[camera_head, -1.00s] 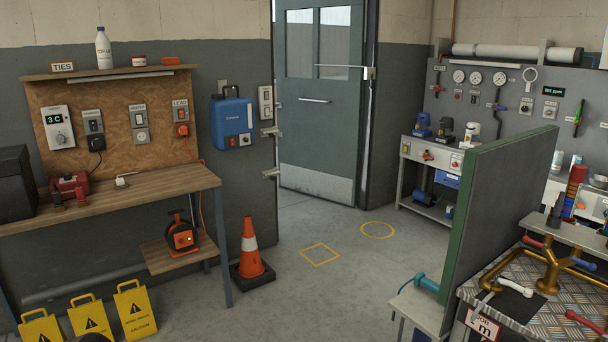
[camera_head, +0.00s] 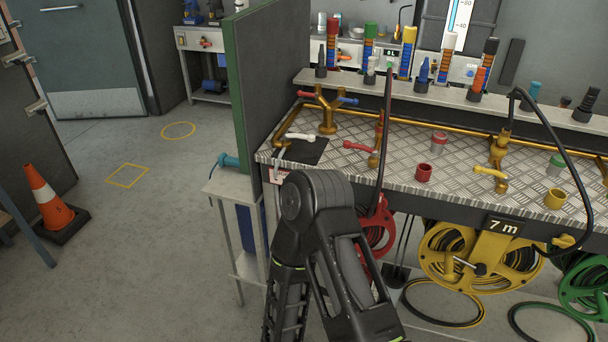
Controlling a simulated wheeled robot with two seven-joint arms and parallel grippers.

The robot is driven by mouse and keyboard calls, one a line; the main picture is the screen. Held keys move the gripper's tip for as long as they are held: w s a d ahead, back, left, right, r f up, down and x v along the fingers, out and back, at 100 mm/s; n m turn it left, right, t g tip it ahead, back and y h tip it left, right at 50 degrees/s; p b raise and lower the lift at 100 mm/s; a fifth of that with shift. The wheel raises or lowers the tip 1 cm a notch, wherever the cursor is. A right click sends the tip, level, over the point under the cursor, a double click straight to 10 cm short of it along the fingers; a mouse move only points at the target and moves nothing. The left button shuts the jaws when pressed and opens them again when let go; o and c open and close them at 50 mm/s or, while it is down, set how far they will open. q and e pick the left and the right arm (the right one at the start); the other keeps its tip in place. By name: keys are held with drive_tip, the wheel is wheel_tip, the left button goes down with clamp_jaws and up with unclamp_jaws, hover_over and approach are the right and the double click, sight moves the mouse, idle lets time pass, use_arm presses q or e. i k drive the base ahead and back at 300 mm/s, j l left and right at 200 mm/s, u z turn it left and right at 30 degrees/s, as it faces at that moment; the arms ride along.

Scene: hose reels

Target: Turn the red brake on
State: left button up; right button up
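The red hose reel (camera_head: 377,232) hangs under the front edge of the workbench, in the middle of the head view. One of my arms rises in front of it and hides its left and lower parts. No brake on the red reel can be made out. A red-handled valve (camera_head: 362,147) stands on the bench above it. Only dark links of my arm show; neither of my grippers is in view.
The yellow reel (camera_head: 450,262), marked 7 m, and the green reel (camera_head: 590,285) hang to the right. A grey partition with a green edge (camera_head: 237,100) stands at the bench's left end. A cone (camera_head: 48,200) stands far left; the floor between is open.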

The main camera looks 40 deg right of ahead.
sight(382, 203)
drive_tip(key=k+z, duration=0.1)
drive_tip(key=z, duration=1.25)
